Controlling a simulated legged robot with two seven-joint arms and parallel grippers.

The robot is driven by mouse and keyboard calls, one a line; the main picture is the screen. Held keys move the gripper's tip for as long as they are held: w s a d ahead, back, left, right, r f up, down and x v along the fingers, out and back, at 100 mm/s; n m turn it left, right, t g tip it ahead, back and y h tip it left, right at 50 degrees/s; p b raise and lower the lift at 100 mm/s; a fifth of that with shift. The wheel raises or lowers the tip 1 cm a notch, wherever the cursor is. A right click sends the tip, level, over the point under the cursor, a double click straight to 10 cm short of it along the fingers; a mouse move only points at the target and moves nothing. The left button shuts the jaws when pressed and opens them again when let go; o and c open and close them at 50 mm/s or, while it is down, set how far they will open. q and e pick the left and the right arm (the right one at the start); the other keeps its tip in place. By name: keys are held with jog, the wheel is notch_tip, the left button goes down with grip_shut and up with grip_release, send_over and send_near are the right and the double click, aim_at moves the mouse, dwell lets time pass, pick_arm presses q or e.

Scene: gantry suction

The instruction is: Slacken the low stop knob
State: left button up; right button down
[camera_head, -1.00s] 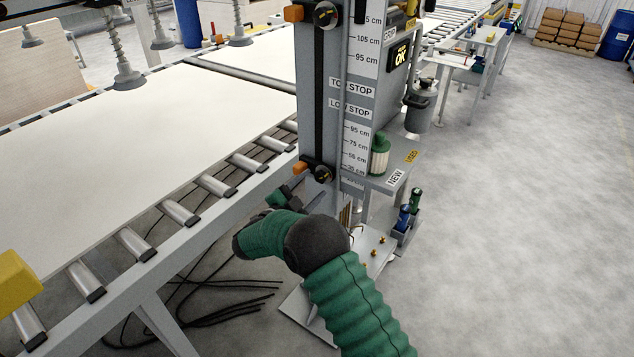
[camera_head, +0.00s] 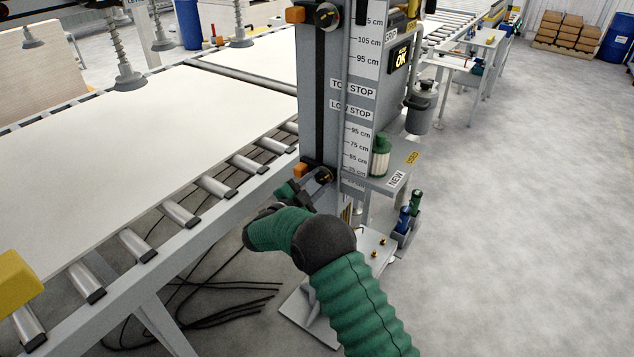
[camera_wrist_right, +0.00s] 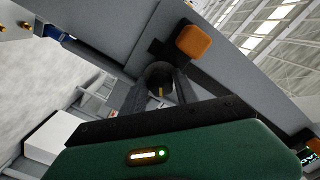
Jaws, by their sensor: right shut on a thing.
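The low stop knob is a round black knob with a yellow mark, low on the grey column (camera_head: 320,150). In the head view the knob (camera_head: 324,175) is partly covered by my right gripper (camera_head: 318,180). In the right wrist view the knob (camera_wrist_right: 160,76) sits between the two dark fingers of the right gripper (camera_wrist_right: 160,88), which is shut on it. An orange stop block (camera_head: 300,170) sits beside the knob; it also shows in the right wrist view (camera_wrist_right: 195,42). A "LOW STOP" label (camera_head: 350,110) is above. My left gripper is not in view.
A roller conveyor (camera_head: 180,213) with a large pale sheet (camera_head: 130,140) runs along the left. Black cables (camera_head: 215,300) lie on the floor.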

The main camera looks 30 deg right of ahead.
jog(key=n+p, duration=0.2)
jog(key=p, duration=0.1)
jog(key=shift+r+n, duration=0.1)
jog(key=shift+n, duration=0.2)
jog(key=shift+s+n+p, duration=0.1)
jog(key=shift+n+p, duration=0.7)
jog(key=shift+n, duration=0.3)
jog(key=shift+n+p, duration=0.65)
jog(key=shift+n, duration=0.55)
jog(key=shift+f, duration=0.2)
jog(key=c, duration=0.9)
grip_release()
jog(key=shift+c, duration=0.2)
jog(key=shift+a, duration=0.1)
